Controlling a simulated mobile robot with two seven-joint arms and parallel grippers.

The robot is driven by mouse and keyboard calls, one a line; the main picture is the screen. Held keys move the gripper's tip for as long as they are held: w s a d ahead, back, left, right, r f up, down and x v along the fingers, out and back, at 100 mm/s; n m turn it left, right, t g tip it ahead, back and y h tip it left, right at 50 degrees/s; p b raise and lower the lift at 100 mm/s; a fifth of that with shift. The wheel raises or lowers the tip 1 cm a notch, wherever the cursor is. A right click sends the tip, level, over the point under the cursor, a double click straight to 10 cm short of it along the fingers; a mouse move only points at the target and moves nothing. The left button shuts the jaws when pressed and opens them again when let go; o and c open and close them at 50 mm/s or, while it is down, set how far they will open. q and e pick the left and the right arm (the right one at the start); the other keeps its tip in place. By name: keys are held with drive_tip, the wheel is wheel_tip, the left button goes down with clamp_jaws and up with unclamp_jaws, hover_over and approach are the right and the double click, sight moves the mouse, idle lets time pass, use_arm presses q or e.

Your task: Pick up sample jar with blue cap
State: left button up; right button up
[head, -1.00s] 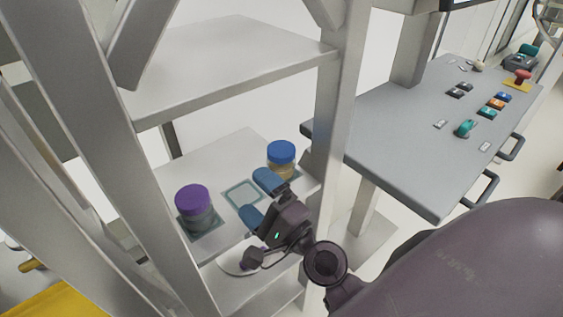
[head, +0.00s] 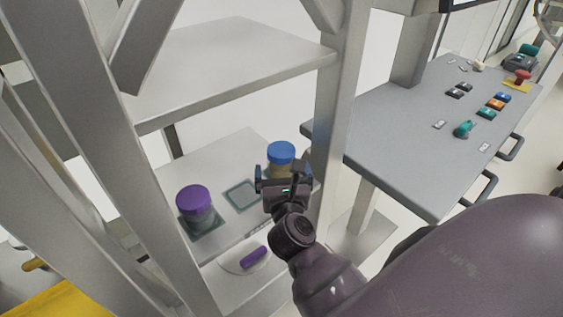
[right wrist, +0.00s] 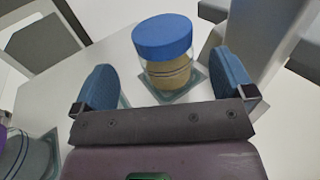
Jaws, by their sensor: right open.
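The sample jar with the blue cap (head: 281,153) stands upright on the shelf, near the rack's right post. In the right wrist view the jar (right wrist: 166,70) is clear with tan contents, standing on a square mark. My right gripper (head: 281,174) is in front of the jar, its fingers pointing at it. In the right wrist view the gripper (right wrist: 168,85) is open, with one blue finger left and one right of the jar's line. The jar is beyond the fingertips or just between them; I cannot tell exactly. My left gripper is not in view.
A jar with a purple cap (head: 194,204) stands on the same shelf to the left. An empty square mark (head: 242,195) lies between the jars. An upper shelf (head: 230,62) and rack posts (head: 338,110) surround the space. A grey table (head: 400,140) stands at the right.

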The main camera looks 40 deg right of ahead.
drive_tip(key=shift+f+x, duration=0.15)
drive_tip(key=shift+x, duration=1.45)
drive_tip(key=shift+f+x, duration=0.15)
drive_tip(key=shift+x, duration=1.45)
drive_tip(key=shift+s+d, duration=0.15)
drive_tip(key=c, duration=1.1)
